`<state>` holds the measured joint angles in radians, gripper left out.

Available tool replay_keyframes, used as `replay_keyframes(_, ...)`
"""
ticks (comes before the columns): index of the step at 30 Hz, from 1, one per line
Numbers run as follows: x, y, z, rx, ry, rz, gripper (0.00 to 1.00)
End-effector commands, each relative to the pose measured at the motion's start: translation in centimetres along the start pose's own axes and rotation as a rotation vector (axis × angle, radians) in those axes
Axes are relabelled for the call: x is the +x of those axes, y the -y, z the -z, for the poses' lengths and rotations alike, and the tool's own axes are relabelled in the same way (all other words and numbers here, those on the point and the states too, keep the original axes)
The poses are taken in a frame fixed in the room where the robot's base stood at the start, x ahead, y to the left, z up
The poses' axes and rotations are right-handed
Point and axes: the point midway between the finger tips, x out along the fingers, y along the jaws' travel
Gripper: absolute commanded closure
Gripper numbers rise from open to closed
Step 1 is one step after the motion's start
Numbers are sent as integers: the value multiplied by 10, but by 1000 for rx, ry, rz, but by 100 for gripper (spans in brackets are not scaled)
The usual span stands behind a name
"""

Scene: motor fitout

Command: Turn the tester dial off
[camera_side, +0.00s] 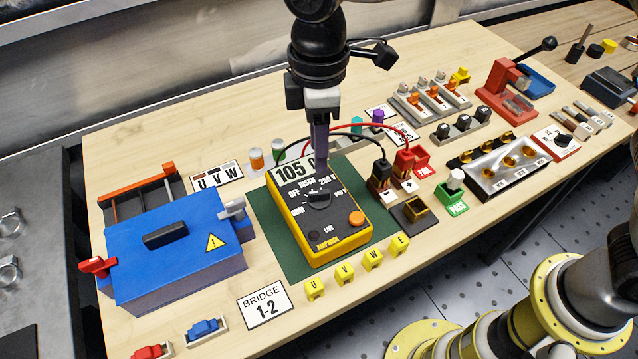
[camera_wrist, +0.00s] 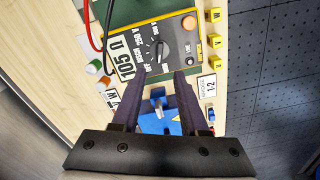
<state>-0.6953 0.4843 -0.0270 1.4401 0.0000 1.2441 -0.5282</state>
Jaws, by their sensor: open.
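The tester (camera_side: 345,228) is a yellow and black box on a green mat (camera_side: 268,222), with a white panel reading 105 at its far end. Its round black dial (camera_side: 318,199) has marks around it, including OFF, DISCH and 250 V. I cannot tell surely which mark the dial points at. In the wrist view the dial (camera_wrist: 163,49) shows beyond the fingertips. My gripper (camera_side: 321,170) points down above the tester, near the far side of the dial. In the wrist view my gripper (camera_wrist: 159,76) is open, with nothing between its fingers.
Red and black leads arch behind my gripper to the red (camera_side: 404,162) and black (camera_side: 381,174) plugs. A blue box (camera_side: 180,245) stands left. Yellow lettered blocks (camera_side: 372,258) line the near side. An orange button (camera_side: 356,218) sits on the tester.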

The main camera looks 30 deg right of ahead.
Motion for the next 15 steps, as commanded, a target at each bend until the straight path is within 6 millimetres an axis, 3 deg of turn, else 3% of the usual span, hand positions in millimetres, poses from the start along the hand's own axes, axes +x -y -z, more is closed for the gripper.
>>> replay_keyframes(6,46,0,-1,1,5,3,56)
replay_keyframes(15,90,0,-1,1,2,1,56)
